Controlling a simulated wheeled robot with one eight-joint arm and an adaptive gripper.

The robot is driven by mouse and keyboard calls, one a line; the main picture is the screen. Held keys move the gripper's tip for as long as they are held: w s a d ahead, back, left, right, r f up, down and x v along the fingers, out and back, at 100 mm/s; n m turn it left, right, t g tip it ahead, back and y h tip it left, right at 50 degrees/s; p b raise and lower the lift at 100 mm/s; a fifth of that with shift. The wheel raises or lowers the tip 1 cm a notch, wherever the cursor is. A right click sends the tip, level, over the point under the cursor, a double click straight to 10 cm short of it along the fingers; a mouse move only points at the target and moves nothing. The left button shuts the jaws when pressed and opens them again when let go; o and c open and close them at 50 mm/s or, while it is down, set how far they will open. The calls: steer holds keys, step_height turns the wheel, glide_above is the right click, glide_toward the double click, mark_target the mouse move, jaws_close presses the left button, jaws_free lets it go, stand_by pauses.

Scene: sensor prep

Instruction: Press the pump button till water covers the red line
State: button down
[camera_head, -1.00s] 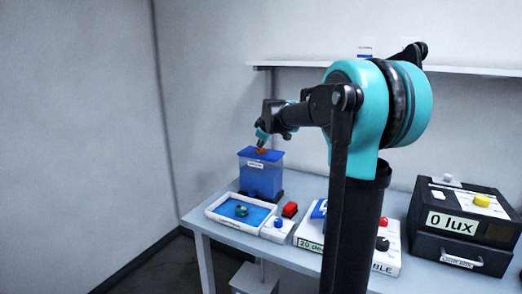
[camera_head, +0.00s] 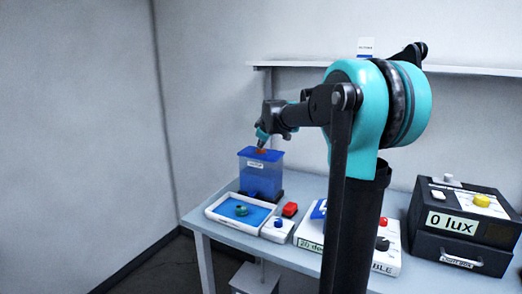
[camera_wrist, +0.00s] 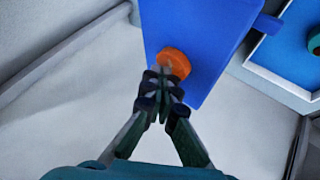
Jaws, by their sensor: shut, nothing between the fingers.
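The blue tank (camera_head: 262,184) with a blue lid stands at the back left of the table. An orange button (camera_wrist: 174,62) sits on the lid; in the head view the button (camera_head: 259,151) is small and partly hidden by my gripper. My gripper (camera_wrist: 165,76) is shut and empty, its fingertips at the near edge of the button. In the head view my gripper (camera_head: 261,145) points down onto it from above. Contact looks likely, but I cannot tell how far the button is pressed. The red line cannot be made out, nor the water level against it.
In front of the tank lies a white tray (camera_head: 219,220) with a blue inside and a green round piece (camera_head: 241,210). A red button (camera_head: 290,209) and a small white box (camera_head: 277,233) sit beside it. A black "0 lux" box (camera_head: 452,222) stands right.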

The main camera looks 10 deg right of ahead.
mark_target(262, 150)
steer(key=shift+r, duration=0.9)
steer(key=shift+r, duration=2.5)
